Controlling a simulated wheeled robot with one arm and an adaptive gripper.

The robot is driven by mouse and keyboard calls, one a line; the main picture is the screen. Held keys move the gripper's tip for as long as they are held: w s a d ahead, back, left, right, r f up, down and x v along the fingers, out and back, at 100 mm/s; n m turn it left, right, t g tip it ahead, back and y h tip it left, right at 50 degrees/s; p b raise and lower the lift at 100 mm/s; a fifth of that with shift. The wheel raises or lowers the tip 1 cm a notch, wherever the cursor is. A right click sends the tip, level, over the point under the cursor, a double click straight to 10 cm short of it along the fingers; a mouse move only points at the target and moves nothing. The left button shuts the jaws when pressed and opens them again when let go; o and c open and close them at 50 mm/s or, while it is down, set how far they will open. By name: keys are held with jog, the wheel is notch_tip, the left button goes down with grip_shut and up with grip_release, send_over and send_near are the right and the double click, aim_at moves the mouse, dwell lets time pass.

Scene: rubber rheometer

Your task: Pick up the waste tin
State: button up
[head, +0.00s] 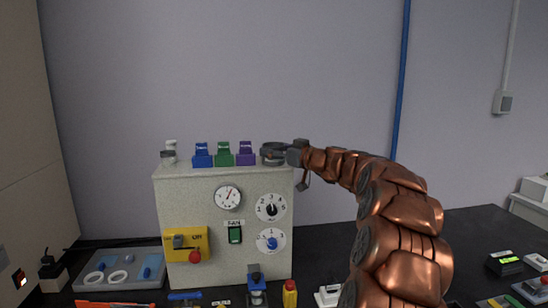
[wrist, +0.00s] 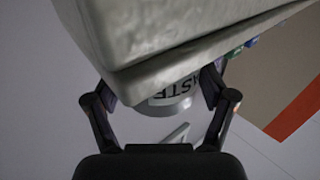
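The waste tin (head: 272,154) is a small round grey tin on the top right corner of the pale instrument box in the head view. In the wrist view, the tin (wrist: 172,100) shows a pale label with part of the word "WASTE", between my fingers. My gripper (head: 287,151) reaches in from the right at the tin's height, with its fingers to either side of it. In the wrist view, the box hides the fingertips of my gripper (wrist: 162,88) and part of the tin. I cannot tell whether the fingers press on it.
The instrument box (head: 190,205) carries dials and a yellow switch panel. Blue (head: 202,155), green (head: 223,154) and purple (head: 246,153) blocks and a small jar (head: 169,152) stand on top, left of the tin. A grey tray (head: 140,280) and tools lie on the dark bench below.

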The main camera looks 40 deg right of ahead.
jog(key=c, duration=0.8)
